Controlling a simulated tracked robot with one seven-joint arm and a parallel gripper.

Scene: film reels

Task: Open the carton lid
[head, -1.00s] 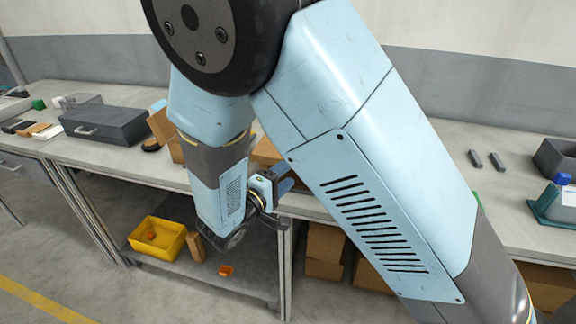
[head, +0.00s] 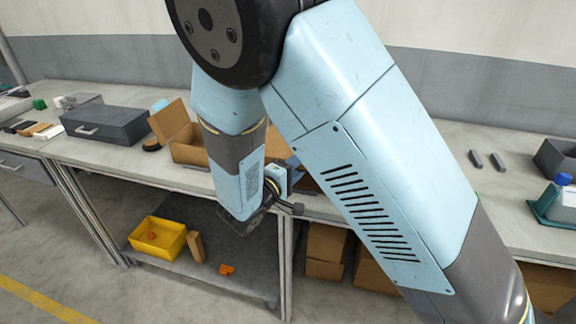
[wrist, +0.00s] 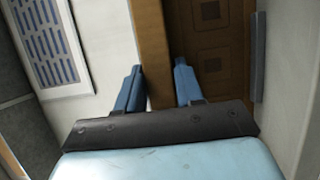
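The brown cardboard carton (head: 188,152) stands on the workbench in the head view, partly hidden behind my arm. A flap (head: 170,119) stands raised and leaning outward at its left side. In the wrist view a light brown cardboard strip (wrist: 151,45) runs between my fingers, with a darker brown panelled surface (wrist: 212,50) to its right. My gripper (wrist: 158,84) is open, its two blue fingers apart on either side of the strip. I cannot tell whether they touch it. In the head view my gripper is mostly hidden by my arm.
A dark grey box (head: 105,124) sits left of the carton, with a black roll (head: 151,145) between. A yellow bin (head: 157,238) and an orange piece (head: 226,270) lie on the lower shelf. A teal holder (head: 546,205) stands far right.

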